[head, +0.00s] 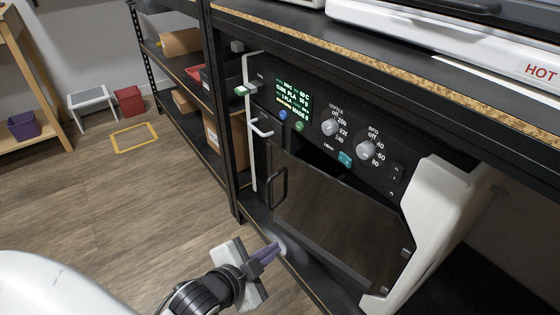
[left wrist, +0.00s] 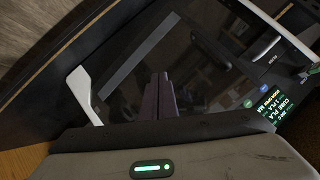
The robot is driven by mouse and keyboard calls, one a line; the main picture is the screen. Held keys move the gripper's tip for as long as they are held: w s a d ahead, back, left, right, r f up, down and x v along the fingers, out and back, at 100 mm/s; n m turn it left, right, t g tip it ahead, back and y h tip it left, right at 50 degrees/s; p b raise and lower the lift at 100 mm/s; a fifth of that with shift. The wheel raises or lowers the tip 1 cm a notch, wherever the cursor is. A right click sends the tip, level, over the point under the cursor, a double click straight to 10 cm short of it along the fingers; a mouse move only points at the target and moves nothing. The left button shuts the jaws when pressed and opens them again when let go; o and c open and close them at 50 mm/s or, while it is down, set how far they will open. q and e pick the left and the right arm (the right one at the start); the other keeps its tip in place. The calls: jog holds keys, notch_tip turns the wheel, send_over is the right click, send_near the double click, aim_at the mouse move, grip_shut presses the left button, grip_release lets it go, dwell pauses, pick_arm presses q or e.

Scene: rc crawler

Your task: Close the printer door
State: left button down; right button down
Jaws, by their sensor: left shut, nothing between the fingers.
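The printer (head: 430,205) stands on the lower shelf, with a dark control panel and a white right side. Its dark glass door (head: 340,225) stands ajar, with a dark gap along its top edge. A dark handle (head: 279,188) is on the door's left edge and hinges show at its right edge. My left gripper (head: 274,250) is shut and empty, low at the door's lower left, below the handle. In the left wrist view its fingers (left wrist: 160,95) overlap the reflective door (left wrist: 205,75); I cannot tell whether they touch it. My right gripper is out of view.
The shelf unit's black post (head: 222,120) stands left of the printer. A wooden-edged shelf (head: 400,65) runs above it and carries a white appliance (head: 480,45). The wooden floor (head: 130,205) at left is mostly clear.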

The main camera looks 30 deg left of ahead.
pick_arm(q)
jog(key=w+a+r+m+t+y+p, duration=0.1)
jog(key=w+a+r+m+t+y, duration=0.25)
jog(key=a+r+m, duration=0.5)
jog(key=m+t+h+p, duration=0.1)
jog(key=m+t+h, duration=0.4)
jog(key=m, duration=1.6)
send_near(274, 163)
jog(key=w, duration=0.2)
jog(key=w+r+g+h, duration=0.1)
jog(key=w, duration=0.1)
jog(key=w+r+g, duration=0.1)
jog(key=w, duration=0.1)
jog(key=shift+w+d+g+h, duration=0.1)
jog(key=shift+w+g+h, duration=0.05)
jog(key=shift+g+h, duration=0.15)
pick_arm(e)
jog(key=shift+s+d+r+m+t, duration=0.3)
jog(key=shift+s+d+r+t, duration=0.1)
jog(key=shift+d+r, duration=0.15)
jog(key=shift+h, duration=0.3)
